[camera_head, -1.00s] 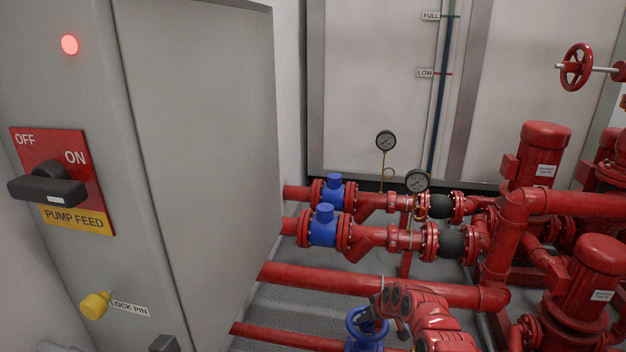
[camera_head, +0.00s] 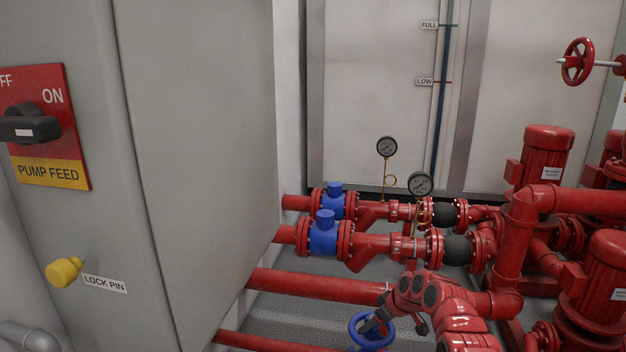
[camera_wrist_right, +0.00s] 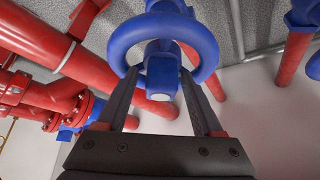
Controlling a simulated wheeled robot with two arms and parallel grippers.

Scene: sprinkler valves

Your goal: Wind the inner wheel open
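A blue handwheel (camera_head: 356,333) sits low in the head view, below the red pipes. In the right wrist view the blue wheel (camera_wrist_right: 205,45) is large and near the top middle, with a blue block-shaped hub (camera_wrist_right: 162,75) facing me. My right gripper (camera_wrist_right: 160,75) is open. Its two dark fingers reach to the wheel, one on each side of the hub. I cannot tell whether they touch it. In the head view my right gripper (camera_head: 374,326) is at the wheel, partly hidden by my red arm. My left gripper is out of view.
A grey cabinet (camera_head: 205,150) with a pump feed switch (camera_head: 30,125) and yellow lock pin (camera_head: 63,271) stands at left. Red pipes (camera_head: 320,286), blue valve bodies (camera_head: 324,238) and pumps (camera_head: 547,160) crowd the space. Another blue part (camera_wrist_right: 312,66) shows at the wrist view's right edge.

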